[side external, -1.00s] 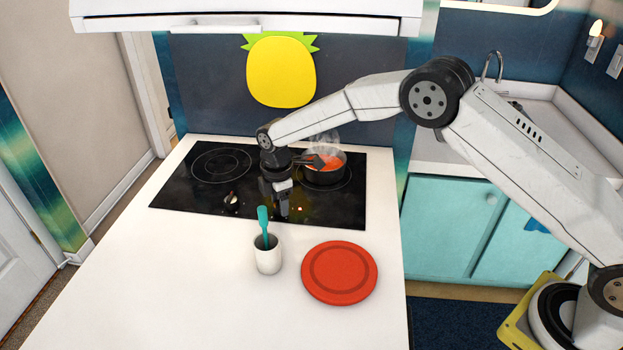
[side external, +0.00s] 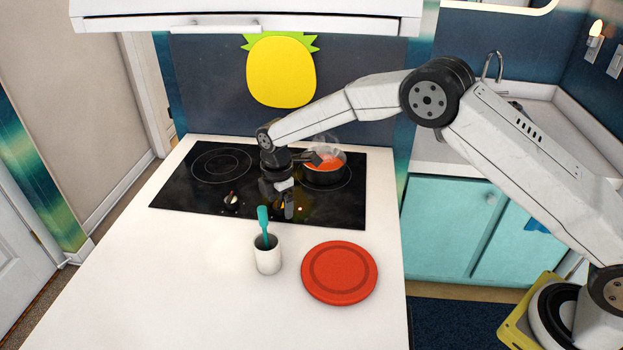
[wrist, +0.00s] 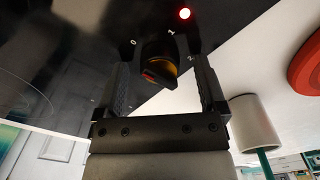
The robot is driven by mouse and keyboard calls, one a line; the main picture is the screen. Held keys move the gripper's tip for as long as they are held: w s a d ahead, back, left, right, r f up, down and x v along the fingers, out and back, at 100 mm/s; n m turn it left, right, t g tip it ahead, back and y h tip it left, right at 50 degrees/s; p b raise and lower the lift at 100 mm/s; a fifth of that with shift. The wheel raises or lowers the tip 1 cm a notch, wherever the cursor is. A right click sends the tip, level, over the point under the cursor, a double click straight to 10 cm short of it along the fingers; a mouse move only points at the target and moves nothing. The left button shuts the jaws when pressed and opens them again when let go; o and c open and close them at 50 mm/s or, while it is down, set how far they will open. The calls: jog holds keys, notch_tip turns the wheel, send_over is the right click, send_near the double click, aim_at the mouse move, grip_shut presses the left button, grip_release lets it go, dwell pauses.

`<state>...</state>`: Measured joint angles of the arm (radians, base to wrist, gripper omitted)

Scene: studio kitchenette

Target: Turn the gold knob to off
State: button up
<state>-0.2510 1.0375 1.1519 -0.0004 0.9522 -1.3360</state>
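The gold knob (wrist: 161,56) sits on the black cooktop in the wrist view, dark with a gold side and a small red mark. Printed 0, 1 and 2 surround it, and a red light (wrist: 184,14) glows beside it. My gripper (wrist: 162,48) is open, with one finger on each side of the knob and visible gaps between. In the side view my gripper (side external: 287,208) points down at the cooktop's front, mostly hiding the knob; only a little gold shows.
A steaming pot (side external: 325,172) of red food stands on the right burner, close behind my gripper. A second knob (side external: 231,198) is to the left. A white cup (side external: 268,256) with a teal utensil (side external: 263,222) and a red plate (side external: 339,297) stand on the counter in front.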

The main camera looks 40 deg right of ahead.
aim_at(280, 201)
jog(key=shift+r, duration=3.9)
jog(key=shift+s+d+r+m, duration=0.15)
jog(key=shift+s+d+m, duration=0.1)
jog(key=shift+d+m, duration=0.05)
jog(key=s+d+m+t, duration=0.1)
jog(key=s+d+m, duration=0.3)
jog(key=s, duration=0.5)
jog(key=s+d+m, duration=0.5)
jog(key=s+m, duration=0.2)
jog(key=s, duration=0.2)
jog(key=s+d+m+t, duration=0.1)
jog(key=s+d+m, duration=0.4)
jog(key=s, duration=0.5)
jog(key=shift+r+m+t, duration=0.3)
jog(key=shift+r+m, duration=0.1)
jog(key=shift+m, duration=0.4)
